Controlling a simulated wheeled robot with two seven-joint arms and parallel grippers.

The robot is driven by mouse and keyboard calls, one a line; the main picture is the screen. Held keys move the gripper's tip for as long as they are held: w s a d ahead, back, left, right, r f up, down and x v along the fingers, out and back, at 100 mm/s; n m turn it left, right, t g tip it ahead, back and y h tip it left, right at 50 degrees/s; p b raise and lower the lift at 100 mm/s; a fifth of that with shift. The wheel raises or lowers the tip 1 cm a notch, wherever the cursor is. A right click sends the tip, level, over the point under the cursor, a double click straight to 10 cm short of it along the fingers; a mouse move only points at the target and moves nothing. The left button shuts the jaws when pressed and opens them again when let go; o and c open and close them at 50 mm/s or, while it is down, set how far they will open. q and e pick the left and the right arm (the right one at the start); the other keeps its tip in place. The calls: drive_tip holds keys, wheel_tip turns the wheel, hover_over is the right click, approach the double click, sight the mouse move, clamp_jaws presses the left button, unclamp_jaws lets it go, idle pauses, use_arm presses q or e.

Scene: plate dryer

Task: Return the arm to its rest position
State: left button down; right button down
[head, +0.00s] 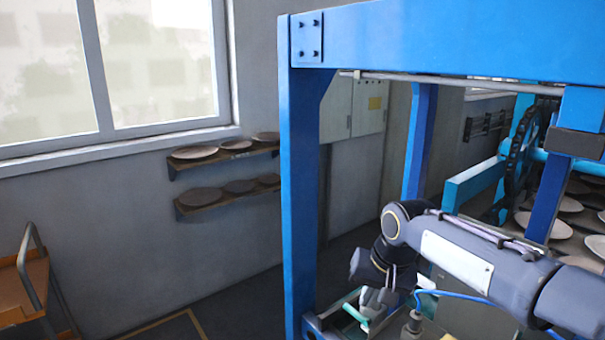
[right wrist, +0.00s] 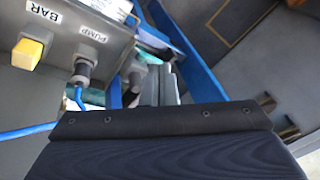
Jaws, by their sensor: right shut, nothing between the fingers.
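My right arm comes in from the right in the head view, bent at the elbow. My right gripper (head: 374,303) hangs low beside the blue frame post, shut and empty. In the right wrist view, the gripper (right wrist: 160,88) shows partly behind a dark edge of my own wrist. My left arm and gripper are not in view.
A blue machine frame (head: 300,180) stands close to the arm. Plates (head: 545,224) lie at right. Wall shelves (head: 226,194) and a cart (head: 25,285) are left.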

drive_tip(key=s+d+y, duration=0.1)
drive_tip(key=s+d, duration=0.7)
drive_tip(key=s, duration=0.5)
drive_tip(key=s+f+t, duration=0.1)
drive_tip(key=s+f, duration=0.2)
drive_tip(key=s, duration=0.4)
drive_tip(key=s+f+t, duration=0.1)
drive_tip(key=s+f, duration=0.3)
drive_tip(key=s, duration=0.3)
drive_tip(key=shift+s+a+n+t+y, duration=0.15)
drive_tip(key=shift+s+n+t+y, duration=0.15)
drive_tip(key=shift+y, duration=0.1)
drive_tip(key=shift+s, duration=0.1)
